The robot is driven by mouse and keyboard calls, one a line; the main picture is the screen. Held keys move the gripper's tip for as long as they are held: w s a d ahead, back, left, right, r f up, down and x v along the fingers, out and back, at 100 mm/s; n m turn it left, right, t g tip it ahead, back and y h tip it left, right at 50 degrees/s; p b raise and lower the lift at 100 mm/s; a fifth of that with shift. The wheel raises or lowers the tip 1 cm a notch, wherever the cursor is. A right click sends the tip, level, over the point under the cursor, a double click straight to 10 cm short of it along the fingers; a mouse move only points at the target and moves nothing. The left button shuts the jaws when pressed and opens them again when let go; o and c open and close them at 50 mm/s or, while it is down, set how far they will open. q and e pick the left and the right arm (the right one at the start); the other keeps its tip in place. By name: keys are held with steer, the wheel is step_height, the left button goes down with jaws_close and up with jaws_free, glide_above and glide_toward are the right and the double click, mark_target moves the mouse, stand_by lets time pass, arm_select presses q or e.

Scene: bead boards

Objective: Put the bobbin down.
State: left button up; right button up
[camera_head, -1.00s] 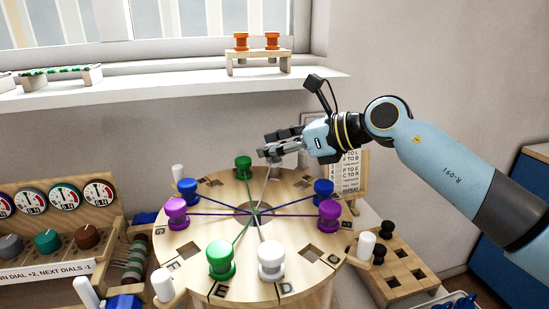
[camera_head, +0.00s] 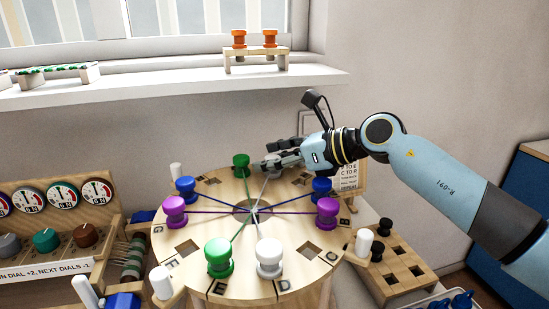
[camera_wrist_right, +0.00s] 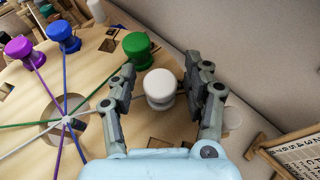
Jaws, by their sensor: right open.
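The white bobbin (camera_wrist_right: 160,86) stands upright at the far edge of the round wooden board (camera_head: 185,268), with a pale thread running from it to the centre. My right gripper (camera_wrist_right: 166,72) is open, one finger on each side of it, with gaps visible. In the head view my right gripper (camera_head: 264,166) is low over the board's far side and largely hides this bobbin. I cannot tell if it sits fully in its socket. My left gripper is not in view.
A green bobbin (camera_head: 241,166) stands close beside my right gripper. Blue (camera_head: 321,190), purple (camera_head: 327,212), green and white bobbins ring the board, with threads crossing its centre. A printed card (camera_head: 349,172) stands at the right, and a peg block (camera_head: 400,262) lies front right.

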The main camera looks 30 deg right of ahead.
steer(key=shift+r, duration=0.2)
steer(key=shift+s+d, duration=0.2)
steer(key=shift+s, duration=0.05)
steer(key=v, duration=1)
steer(key=shift+s+d+r, duration=0.3)
steer(key=shift+s, duration=0.2)
